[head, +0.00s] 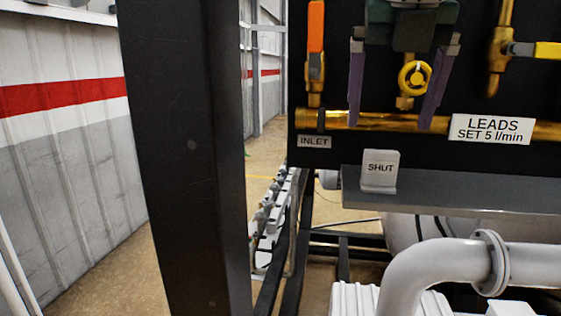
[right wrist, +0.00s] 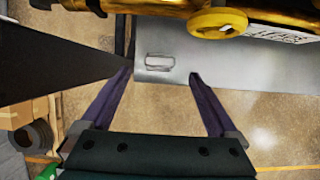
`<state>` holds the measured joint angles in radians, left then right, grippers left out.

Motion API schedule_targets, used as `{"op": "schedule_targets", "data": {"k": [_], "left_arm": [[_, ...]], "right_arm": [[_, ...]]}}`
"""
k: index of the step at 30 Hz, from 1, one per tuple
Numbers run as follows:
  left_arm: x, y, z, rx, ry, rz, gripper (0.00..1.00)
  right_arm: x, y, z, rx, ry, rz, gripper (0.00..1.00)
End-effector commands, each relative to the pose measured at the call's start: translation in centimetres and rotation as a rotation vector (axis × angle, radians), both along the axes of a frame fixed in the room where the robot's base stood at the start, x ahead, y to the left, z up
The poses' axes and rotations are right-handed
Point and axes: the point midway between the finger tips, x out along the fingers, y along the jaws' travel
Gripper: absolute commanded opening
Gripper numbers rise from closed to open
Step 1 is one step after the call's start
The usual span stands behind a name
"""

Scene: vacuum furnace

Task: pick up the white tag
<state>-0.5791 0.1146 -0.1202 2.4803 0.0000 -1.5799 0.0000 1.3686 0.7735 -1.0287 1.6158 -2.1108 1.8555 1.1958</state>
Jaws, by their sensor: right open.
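The white tag (head: 380,168), marked SHUT, stands upright near the left end of a grey shelf (head: 460,196). In the right wrist view, the tag (right wrist: 159,62) shows from above as a small pale rounded shape near the shelf's edge. My right gripper (head: 391,122) is open and empty, its purple fingers pointing down. In the head view its fingertips are above the tag, apart from it. In the right wrist view the fingertips (right wrist: 162,72) lie to either side of the tag. My left gripper is not in view.
Behind the shelf is a black panel with a brass pipe (head: 345,119), a yellow handwheel (head: 414,78) and an orange-handled valve (head: 315,50). A dark post (head: 192,160) stands left. A grey pipe (head: 440,265) runs below the shelf.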

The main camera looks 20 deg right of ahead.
Motion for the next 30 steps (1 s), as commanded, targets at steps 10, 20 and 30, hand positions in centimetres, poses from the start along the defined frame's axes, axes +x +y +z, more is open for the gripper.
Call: {"op": "schedule_targets", "data": {"k": [10,20,30], "left_arm": [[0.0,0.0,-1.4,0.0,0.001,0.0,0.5],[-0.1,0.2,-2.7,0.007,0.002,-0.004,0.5],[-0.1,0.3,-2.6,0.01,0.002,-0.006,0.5]], "right_arm": [[1.2,-0.7,-4.2,0.003,0.004,0.007,0.95],[2.5,-1.5,-8.0,0.005,0.002,0.009,0.95],[2.5,-1.5,-7.9,0.005,0.001,0.009,0.8]]}}
